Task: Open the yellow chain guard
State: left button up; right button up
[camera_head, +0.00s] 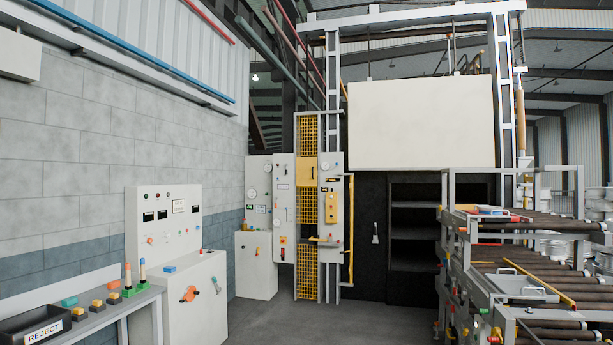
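A tall, narrow yellow mesh strip (307,208) runs up the frame just left of the furnace. A solid yellow panel (306,171) with a small dark mark is set across it at about mid-height. It looks closed, flush with the strip; I cannot tell which of the two is the chain guard. Neither of my grippers is in view, and nothing of mine touches the guard.
Control cabinets (284,208) flank the mesh. A yellow pipe (350,230) stands to its right. A white console (178,240) and a bench with a reject bin (42,326) are at left. A roller conveyor (540,275) is at right. Floor (300,323) between is clear.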

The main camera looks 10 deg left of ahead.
aim_at(305, 167)
jog(key=i+u, duration=0.2)
jog(key=u, duration=0.2)
jog(key=i, duration=4.7)
jog(key=i+l, duration=0.15)
jog(key=i, duration=4.6)
jog(key=u, duration=0.15)
